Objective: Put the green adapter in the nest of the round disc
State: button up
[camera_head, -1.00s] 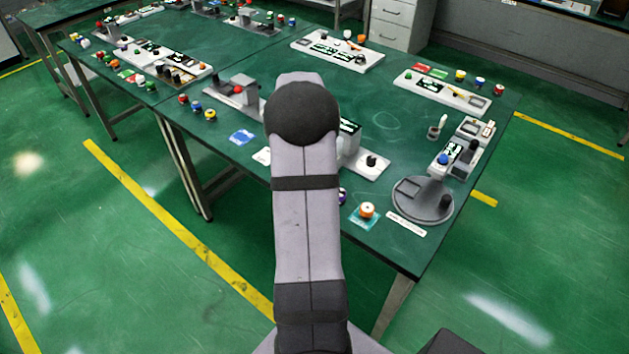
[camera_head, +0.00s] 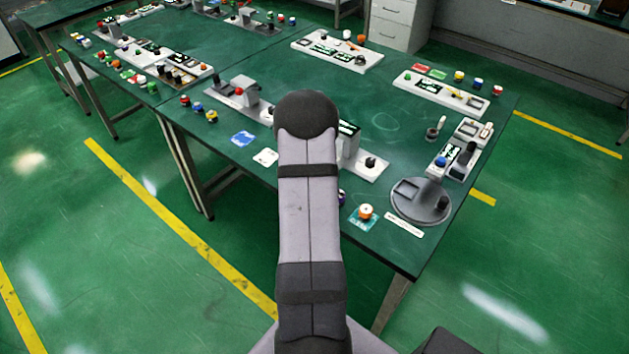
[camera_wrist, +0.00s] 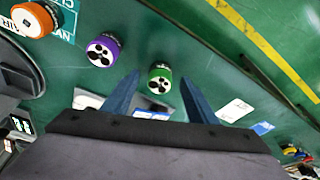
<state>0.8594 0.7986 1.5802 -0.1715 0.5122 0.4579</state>
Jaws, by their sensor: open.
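The green adapter (camera_wrist: 160,79) is a short round piece with a green band and a white and black face. It stands on the table in the wrist view, between and just beyond my gripper's open fingers (camera_wrist: 158,92); I cannot tell the exact gap. In the head view my arm hides it. The round disc (camera_head: 420,212) is grey, at the table's right front corner, with a square recess and a dark knob. Its edge shows at the left of the wrist view (camera_wrist: 12,80). I cannot tell for certain which recess is the nest.
A purple adapter (camera_wrist: 103,50) stands left of the green one, with an orange one (camera_wrist: 33,19) on a teal card beyond it. White and blue cards lie to the right (camera_wrist: 236,110). Grey panels (camera_head: 365,165) stand behind. The table's front edge is close.

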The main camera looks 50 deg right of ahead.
jog(key=shift+d+f, duration=0.15)
jog(key=shift+f, duration=0.4)
grip_shut()
jog(key=shift+r, duration=0.1)
notch_tip(320, 180, up, 10)
jog(key=b, duration=0.2)
